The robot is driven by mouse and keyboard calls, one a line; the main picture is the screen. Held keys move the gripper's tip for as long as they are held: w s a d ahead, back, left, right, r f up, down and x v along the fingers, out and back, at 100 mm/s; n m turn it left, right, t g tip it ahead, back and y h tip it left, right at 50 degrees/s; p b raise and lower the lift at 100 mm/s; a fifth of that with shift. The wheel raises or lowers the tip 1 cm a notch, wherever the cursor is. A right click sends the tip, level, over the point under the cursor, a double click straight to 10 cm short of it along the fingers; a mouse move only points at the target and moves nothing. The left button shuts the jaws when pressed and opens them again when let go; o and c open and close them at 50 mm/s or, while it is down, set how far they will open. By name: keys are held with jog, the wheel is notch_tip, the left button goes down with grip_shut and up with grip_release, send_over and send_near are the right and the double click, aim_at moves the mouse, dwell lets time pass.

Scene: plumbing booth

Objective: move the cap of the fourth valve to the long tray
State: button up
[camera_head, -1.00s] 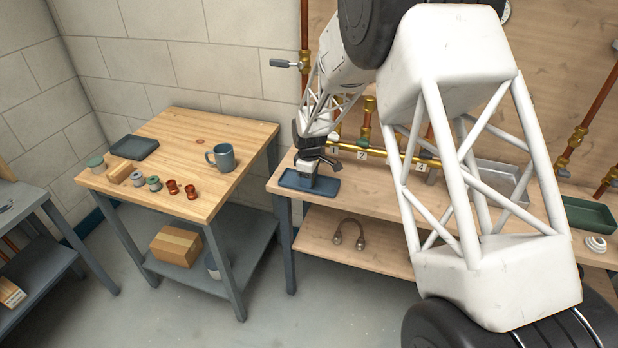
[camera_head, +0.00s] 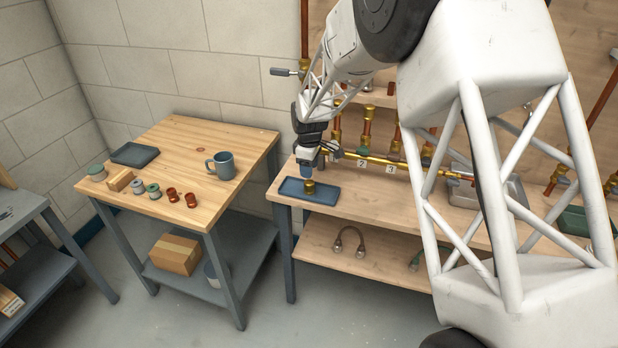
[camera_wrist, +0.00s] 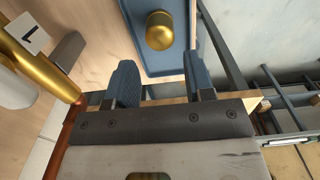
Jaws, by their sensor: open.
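A brass cap (camera_head: 309,187) stands in the long blue tray (camera_head: 327,199) at the left end of the workbench, left of the tray's middle. In the wrist view the round brass cap (camera_wrist: 160,30) lies ahead of my fingertips, inside the blue tray (camera_wrist: 184,66). My gripper (camera_head: 307,168) is just above the cap, open and empty; in the wrist view a clear gap shows between its blue fingers (camera_wrist: 162,80). The brass valve pipe (camera_head: 350,159) carries number tags, with 2 and 3 readable. My arm hides the fourth valve's place.
A metal tray (camera_head: 462,193) and a green tray (camera_head: 574,222) stand further right on the workbench (camera_head: 365,212), partly behind my arm. The wooden table (camera_head: 190,140) at left holds a mug (camera_head: 222,165), a dark tray (camera_head: 135,154) and several small fittings. Floor between tables is clear.

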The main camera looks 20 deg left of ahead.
aim_at(310, 181)
jog(key=shift+r, duration=2.2)
jog(key=s+d+r+m, duration=0.3)
jog(key=s+d+r, duration=0.25)
jog(key=d, duration=0.35)
jog(key=s+d+r+m+t, duration=0.1)
jog(key=s+d+r+m, duration=0.1)
jog(key=s+d+r, duration=0.5)
jog(key=s+d+r+m, duration=0.25)
jog(key=d+r, duration=0.25)
jog(key=d, duration=0.6)
jog(key=s+d+m, duration=0.3)
jog(key=s+d, duration=0.3)
jog(key=s, duration=0.3)
jog(key=s+d+m+t, duration=0.1)
jog(key=s+d+m, duration=0.3)
jog(key=s, duration=0.6)
jog(key=s+d+m, duration=0.3)
jog(key=s+d, duration=0.5)
jog(key=s, duration=0.1)
jog(key=shift+s+d+r+m+t, duration=0.25)
jog(key=shift+s+r+m+t, duration=0.05)
jog(key=shift+s+r+m, duration=0.05)
